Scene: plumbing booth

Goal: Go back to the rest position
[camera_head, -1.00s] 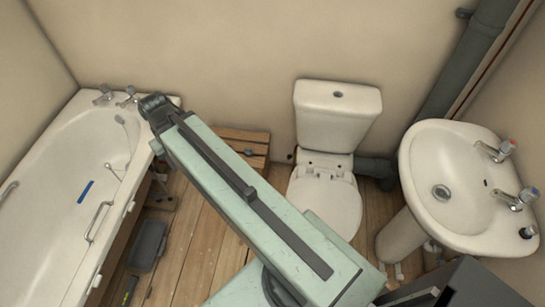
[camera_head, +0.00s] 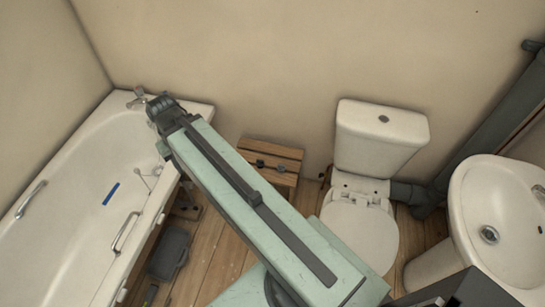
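My arm reaches from the bottom right up to the left, and its dark end (camera_head: 165,110) is over the near edge of the bathtub's tap end. The fingers of my gripper cannot be made out. The bathtub (camera_head: 75,165) is white and stands along the left wall, with a blue strip (camera_head: 111,194) inside it. The toilet (camera_head: 360,225) stands to the right of my arm with its lid down.
A white basin (camera_head: 515,215) is at the right, beside a thick grey pipe (camera_head: 490,130). A dark tray (camera_head: 168,254) lies on the plank floor (camera_head: 214,255) by the bathtub.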

